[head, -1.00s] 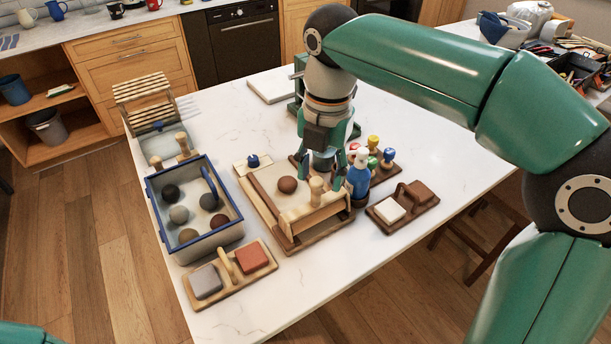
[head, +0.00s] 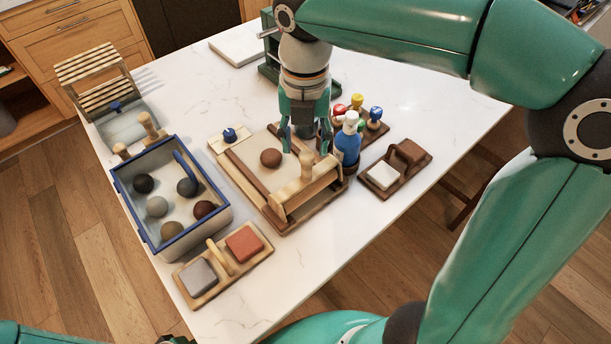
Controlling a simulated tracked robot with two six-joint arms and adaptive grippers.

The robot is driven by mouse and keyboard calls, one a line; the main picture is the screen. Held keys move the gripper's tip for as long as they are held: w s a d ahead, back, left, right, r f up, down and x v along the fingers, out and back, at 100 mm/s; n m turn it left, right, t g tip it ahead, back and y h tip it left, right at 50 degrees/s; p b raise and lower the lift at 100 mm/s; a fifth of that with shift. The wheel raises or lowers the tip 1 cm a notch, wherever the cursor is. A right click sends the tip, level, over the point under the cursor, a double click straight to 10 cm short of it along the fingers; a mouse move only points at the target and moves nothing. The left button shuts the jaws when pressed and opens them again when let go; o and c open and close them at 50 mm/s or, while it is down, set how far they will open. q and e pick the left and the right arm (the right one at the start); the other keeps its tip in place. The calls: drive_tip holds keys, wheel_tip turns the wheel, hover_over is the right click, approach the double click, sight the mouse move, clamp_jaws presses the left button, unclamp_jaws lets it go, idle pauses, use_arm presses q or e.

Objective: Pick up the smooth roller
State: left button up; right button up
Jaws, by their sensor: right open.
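A pale wooden roller (head: 312,186) lies across the front right of a wooden work board (head: 240,164), with a rounded handle end standing up near its middle. I cannot tell its surface texture. My right gripper (head: 305,146) points down over the board's right back part, just behind the roller. Two more pale wooden handle ends (head: 148,122) stick up behind the blue-rimmed box. My left gripper is out of view.
A brown clay ball (head: 270,158) sits on the board. A blue bottle (head: 347,146) and coloured-knob tools (head: 375,114) stand close right of my gripper. A blue-rimmed box (head: 172,240) of several balls stands left.

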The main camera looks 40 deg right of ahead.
sight(307, 154)
drive_tip(key=shift+s+f+p, duration=0.15)
drive_tip(key=shift+f+p, duration=0.15)
drive_tip(key=shift+f, duration=2.95)
clamp_jaws()
